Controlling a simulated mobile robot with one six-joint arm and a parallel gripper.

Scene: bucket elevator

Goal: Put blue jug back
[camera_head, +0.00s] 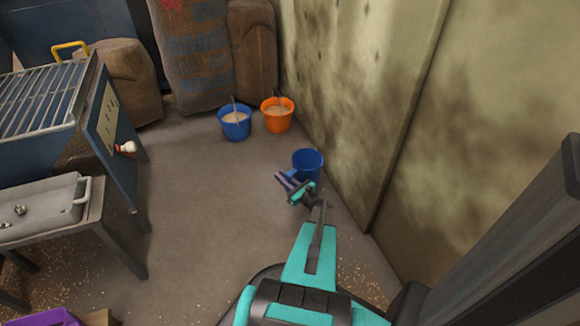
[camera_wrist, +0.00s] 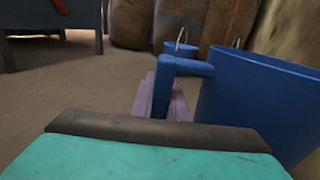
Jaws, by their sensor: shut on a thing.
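The blue jug (camera_head: 309,161) is a round, open-topped container near the wall, right of the middle in the head view. It fills the right side of the wrist view (camera_wrist: 262,100), with its blue handle (camera_wrist: 180,69) sticking out to the left. My gripper (camera_head: 287,181) is at the jug's left near side, shut on the handle. In the wrist view, purple finger parts (camera_wrist: 160,101) show just below the handle. The jug looks upright. Its underside is hidden, so I cannot tell whether it touches the floor.
A blue bucket (camera_head: 235,125) and an orange bucket (camera_head: 279,118), both with pale contents, stand farther back by brown sacks (camera_head: 196,55). The stained wall (camera_head: 335,75) is close on the right. A blue machine (camera_head: 112,120) and a metal table (camera_head: 92,217) stand left. The middle floor is clear.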

